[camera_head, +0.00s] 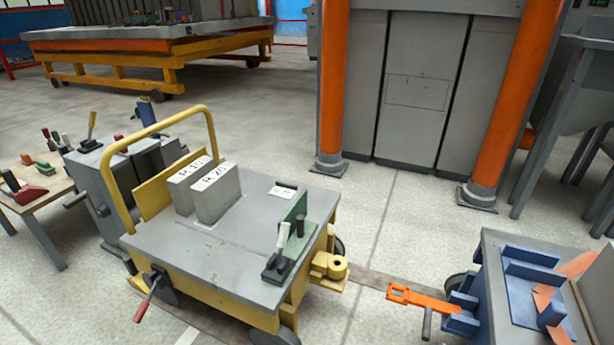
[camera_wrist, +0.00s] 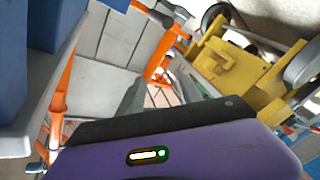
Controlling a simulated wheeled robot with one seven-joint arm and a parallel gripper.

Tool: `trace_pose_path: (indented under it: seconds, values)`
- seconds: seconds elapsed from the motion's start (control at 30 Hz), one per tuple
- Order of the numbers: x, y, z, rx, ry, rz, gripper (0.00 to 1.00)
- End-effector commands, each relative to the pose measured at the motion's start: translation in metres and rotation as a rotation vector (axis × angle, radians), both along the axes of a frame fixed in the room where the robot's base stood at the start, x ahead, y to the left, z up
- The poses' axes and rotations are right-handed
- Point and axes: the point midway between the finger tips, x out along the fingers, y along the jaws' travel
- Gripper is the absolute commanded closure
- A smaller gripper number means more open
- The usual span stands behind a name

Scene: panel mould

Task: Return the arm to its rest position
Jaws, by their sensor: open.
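My gripper (camera_wrist: 160,92) shows in the wrist view, beyond a dark band and a purple wrist housing along the bottom edge. Its two grey fingers stand apart, and I see nothing held between them. Floor and an orange piece (camera_wrist: 158,73) show beyond the gap. I cannot make out my gripper in the head view.
A yellow cart (camera_head: 190,280) with a grey top carries grey blocks (camera_head: 217,194) and a green bracket (camera_head: 297,222). An orange tow bar (camera_head: 425,300) reaches from the blue-grey cart (camera_head: 495,300) at right. A press with orange columns (camera_head: 333,90) stands behind.

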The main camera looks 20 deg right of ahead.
Motion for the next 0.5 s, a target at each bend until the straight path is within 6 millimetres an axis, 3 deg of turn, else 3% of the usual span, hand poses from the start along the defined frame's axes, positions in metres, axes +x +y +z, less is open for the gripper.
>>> trace_pose_path:
  seconds: [0.03, 0.2, 0.5]
  values:
    - [-0.012, 0.019, 0.016, 0.069, -0.012, 0.03, 0.59]
    - [-0.044, 0.078, 0.067, 0.318, -0.047, 0.115, 0.59]
    - [-0.105, 0.165, 0.162, 0.662, -0.024, 0.228, 0.59]
